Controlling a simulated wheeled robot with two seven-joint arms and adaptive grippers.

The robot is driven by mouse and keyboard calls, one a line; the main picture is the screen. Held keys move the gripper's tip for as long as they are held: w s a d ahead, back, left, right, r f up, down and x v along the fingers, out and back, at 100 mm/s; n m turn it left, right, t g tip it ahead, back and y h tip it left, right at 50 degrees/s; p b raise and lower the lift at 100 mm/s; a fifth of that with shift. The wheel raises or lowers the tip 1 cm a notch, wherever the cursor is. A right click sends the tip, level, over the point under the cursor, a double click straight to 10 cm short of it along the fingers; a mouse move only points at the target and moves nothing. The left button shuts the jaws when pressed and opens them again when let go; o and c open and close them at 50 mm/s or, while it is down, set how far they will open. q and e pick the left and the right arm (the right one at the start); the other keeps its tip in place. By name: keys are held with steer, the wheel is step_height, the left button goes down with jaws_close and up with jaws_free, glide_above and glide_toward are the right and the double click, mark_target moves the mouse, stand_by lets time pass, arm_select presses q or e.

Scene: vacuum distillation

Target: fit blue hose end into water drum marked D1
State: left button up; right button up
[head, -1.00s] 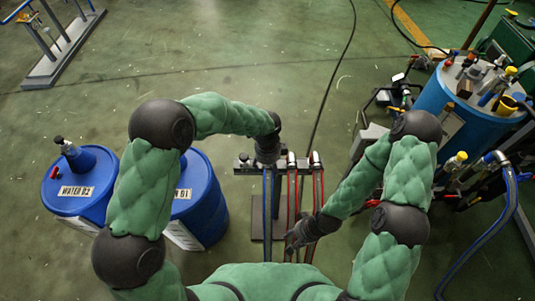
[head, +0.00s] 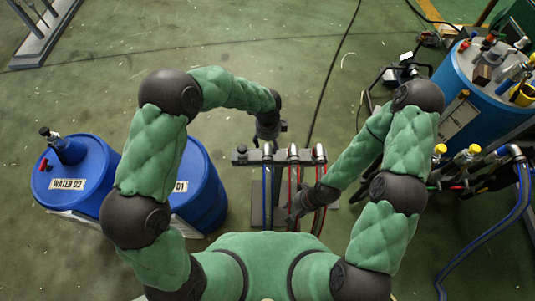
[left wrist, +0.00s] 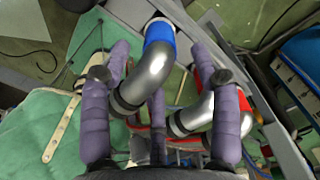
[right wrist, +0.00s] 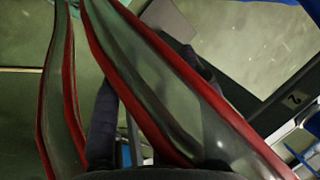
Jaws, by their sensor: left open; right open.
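The blue hose (head: 267,195) hangs from a dark rack. Its metal elbow end with a blue band (left wrist: 159,38) shows in the left wrist view. My left gripper (head: 268,132) is open at the rack, just beyond this end in the head view. In its wrist view the purple fingers (left wrist: 160,65) are spread on either side of the elbow, and I see no clear grip. The blue drum D1 (head: 205,195) stands left of the rack; my left arm hides part of its top and label. My right gripper (head: 302,203) is open, low beside the red hoses.
Red-striped hoses (head: 319,180) hang right of the blue one and cross close before the right wrist camera (right wrist: 150,75). Drum D2 (head: 72,205) stands left of D1. A blue vessel (head: 490,85) with fittings stands at the right.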

arm_select(q)
steer(key=shift+f+b, duration=1.3)
steer(key=shift+f, duration=1.5)
steer(key=shift+r, duration=0.1)
jaws_close()
